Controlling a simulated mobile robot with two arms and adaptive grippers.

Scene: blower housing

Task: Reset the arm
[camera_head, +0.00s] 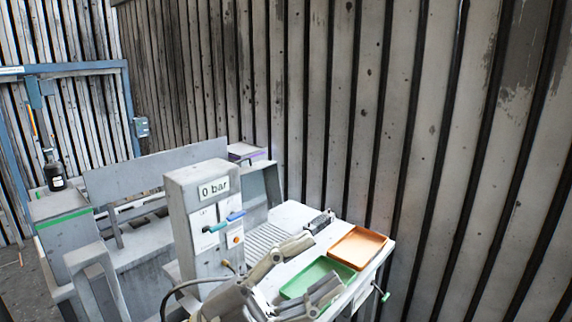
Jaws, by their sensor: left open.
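My left gripper (324,262) reaches in from the bottom of the head view, over the white worktable (292,214). Its two grey fingers are spread apart with nothing between them that I can make out. The fingers cover part of a green tray (311,277). My right gripper is not in view.
An orange tray (357,247) lies beyond the green one at the table's right. A small dark part (319,222) lies near the back edge. A ribbed wall (400,130) rises behind.

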